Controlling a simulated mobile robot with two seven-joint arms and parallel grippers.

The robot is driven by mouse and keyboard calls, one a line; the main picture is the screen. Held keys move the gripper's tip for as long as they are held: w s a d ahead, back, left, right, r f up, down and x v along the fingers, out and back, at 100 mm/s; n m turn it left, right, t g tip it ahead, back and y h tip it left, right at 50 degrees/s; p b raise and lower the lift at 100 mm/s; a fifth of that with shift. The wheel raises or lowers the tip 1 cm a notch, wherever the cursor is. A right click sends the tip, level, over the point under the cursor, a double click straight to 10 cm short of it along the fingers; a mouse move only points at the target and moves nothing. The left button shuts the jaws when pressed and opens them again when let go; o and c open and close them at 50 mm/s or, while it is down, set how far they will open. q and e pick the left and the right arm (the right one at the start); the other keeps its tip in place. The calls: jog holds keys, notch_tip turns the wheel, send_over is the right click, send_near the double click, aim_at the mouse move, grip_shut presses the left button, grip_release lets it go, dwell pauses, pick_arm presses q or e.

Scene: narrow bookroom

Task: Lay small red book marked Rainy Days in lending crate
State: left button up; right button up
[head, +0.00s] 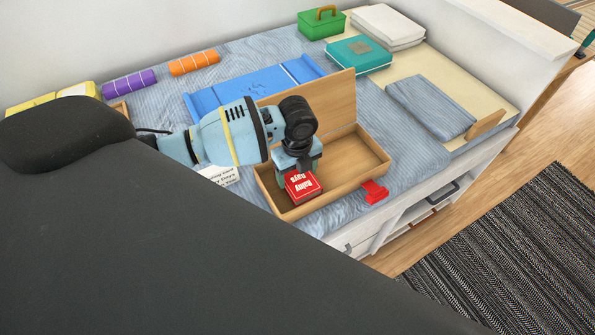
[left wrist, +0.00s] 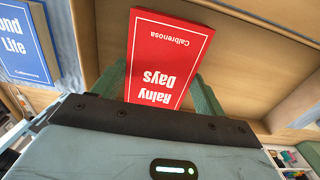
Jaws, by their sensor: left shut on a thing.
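The small red book marked Rainy Days (head: 302,189) is held by my left gripper (head: 298,172), at the left end of an open wooden crate (head: 379,171). In the left wrist view the red book (left wrist: 168,55) stands between the green fingertips (left wrist: 160,92), its cover facing the camera. The crate's wood (left wrist: 245,50) fills the background there. I cannot tell whether the book touches the crate floor. The right part of the crate looks empty. My right gripper is not in view.
A raised wooden panel (head: 325,98) stands along the crate's back. A red piece (head: 375,192) sits by its front right side. A blue tray-like object (head: 230,92) lies behind. A white card (head: 220,175) is left. A blue book (left wrist: 22,45) shows in the left wrist view.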

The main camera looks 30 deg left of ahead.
aim_at(297, 176)
pick_arm(q)
jog(key=shift+f, duration=0.1)
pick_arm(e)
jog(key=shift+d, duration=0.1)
pick_arm(q)
jog(key=o, duration=1.1)
jog(key=shift+r, duration=0.2)
notch_tip(297, 176, up, 12)
jog(key=p, duration=0.1)
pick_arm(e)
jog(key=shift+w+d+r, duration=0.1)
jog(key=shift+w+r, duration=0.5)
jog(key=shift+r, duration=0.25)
pick_arm(q)
jog(key=shift+f, duration=0.1)
